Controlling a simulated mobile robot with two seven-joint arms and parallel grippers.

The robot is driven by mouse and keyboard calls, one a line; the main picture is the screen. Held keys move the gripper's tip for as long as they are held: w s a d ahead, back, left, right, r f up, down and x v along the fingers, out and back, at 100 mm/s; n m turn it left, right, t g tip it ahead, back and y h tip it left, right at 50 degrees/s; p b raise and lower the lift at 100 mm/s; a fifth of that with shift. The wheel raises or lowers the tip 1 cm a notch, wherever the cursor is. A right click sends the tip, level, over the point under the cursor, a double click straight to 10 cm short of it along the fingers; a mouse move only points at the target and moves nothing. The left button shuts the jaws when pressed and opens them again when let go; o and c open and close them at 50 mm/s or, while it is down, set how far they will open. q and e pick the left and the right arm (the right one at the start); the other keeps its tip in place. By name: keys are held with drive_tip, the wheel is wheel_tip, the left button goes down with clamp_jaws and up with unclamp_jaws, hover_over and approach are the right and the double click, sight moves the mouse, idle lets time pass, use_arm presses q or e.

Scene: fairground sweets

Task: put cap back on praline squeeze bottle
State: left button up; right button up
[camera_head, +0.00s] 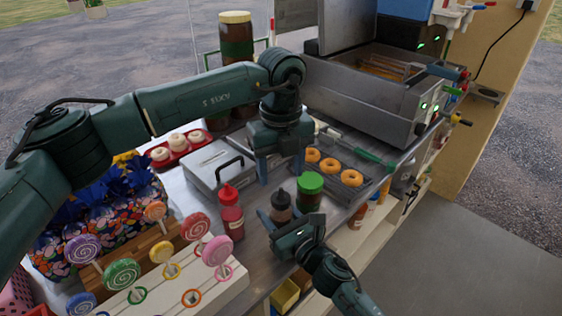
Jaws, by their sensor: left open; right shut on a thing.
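A dark brown squeeze bottle with a blackish pointed top (281,203) stands upright on the metal worktop; it looks like the praline bottle. My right gripper (290,218) is shut on its lower part from the near side. I cannot tell whether the dark top is the cap or just the nozzle, and I make out no separate cap. My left gripper (281,176) is open and empty, pointing down just behind the bottle in the picture.
A green-lidded jar (310,184) stands close to the bottle's right. A red squeeze bottle (231,214) is to its left. A doughnut tray (350,178), a grey lidded box (212,163) and a fryer (365,97) stand behind. A lollipop stand (225,288) is front left.

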sight(281, 188)
use_arm(q)
wheel_tip(281, 188, down, 7)
drive_tip(key=shift+r, duration=0.1)
drive_tip(key=shift+c, duration=0.2)
drive_tip(key=c, duration=1)
drive_tip(key=m, duration=0.5)
drive_tip(key=shift+m, duration=0.3)
drive_tip(key=m, duration=1)
drive_tip(key=shift+m, duration=0.3)
drive_tip(key=m, duration=0.6)
drive_tip(key=o, duration=1.2)
